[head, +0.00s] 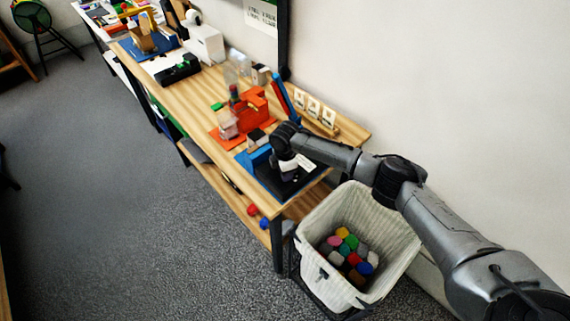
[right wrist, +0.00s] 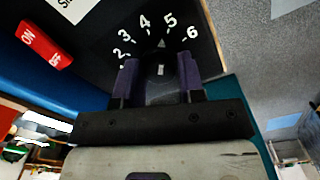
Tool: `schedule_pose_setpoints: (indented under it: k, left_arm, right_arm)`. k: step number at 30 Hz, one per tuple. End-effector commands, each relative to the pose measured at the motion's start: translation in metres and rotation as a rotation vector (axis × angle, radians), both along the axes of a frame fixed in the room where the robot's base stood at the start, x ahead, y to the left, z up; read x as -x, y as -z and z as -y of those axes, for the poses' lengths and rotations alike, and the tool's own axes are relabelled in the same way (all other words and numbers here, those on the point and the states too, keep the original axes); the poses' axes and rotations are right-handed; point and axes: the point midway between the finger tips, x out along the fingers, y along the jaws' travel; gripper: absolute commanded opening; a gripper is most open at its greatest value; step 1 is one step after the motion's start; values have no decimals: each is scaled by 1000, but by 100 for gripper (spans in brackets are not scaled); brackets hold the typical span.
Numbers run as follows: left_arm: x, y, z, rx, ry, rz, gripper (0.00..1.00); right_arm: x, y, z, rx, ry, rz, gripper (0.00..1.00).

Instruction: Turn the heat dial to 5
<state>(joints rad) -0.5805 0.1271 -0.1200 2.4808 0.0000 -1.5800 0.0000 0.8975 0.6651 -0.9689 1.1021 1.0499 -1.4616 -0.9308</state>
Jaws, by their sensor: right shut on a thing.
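The heat dial (right wrist: 162,72) is a dark knob on a black panel (right wrist: 99,55), with white numbers 2 to 6 in an arc around its far side. Its small white pointer faces the gap between 4 and 5, a little nearer the 5. My right gripper (right wrist: 160,84) is shut on the dial, with a purple-padded finger on either side. The lower numbers and part of the knob are hidden by the gripper. In the head view, my right arm reaches over the black panel (head: 300,183) at the near end of the table. My left gripper is not in view.
A red ON switch (right wrist: 43,45) and a white label (right wrist: 72,7) are on the panel left of the dial. An orange device (head: 250,108) stands farther along the wooden table (head: 212,92). A white basket (head: 392,236) with several coloured objects stands beside the table's near end.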

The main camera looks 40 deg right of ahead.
Motion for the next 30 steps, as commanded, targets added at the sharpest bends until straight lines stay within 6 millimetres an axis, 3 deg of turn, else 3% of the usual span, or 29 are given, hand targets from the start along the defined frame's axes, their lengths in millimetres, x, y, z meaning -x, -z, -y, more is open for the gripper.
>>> schedule_pose_setpoints:
  k: [1, 9, 25, 26, 30]
  left_arm:
    - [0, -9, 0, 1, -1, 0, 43]
    - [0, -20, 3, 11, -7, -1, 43]
    - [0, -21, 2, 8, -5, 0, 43]
    - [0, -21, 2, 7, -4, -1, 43]
    - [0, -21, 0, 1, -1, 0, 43]
  right_arm:
    - [0, -4, -1, -2, 24, -3, 13]
    - [0, -2, -1, -1, 117, -1, 13]
    - [-1, -1, 0, -2, 139, 1, 13]
    - [-1, -1, 0, -2, 139, 1, 39]
    - [0, -1, 0, -1, 139, 0, 52]
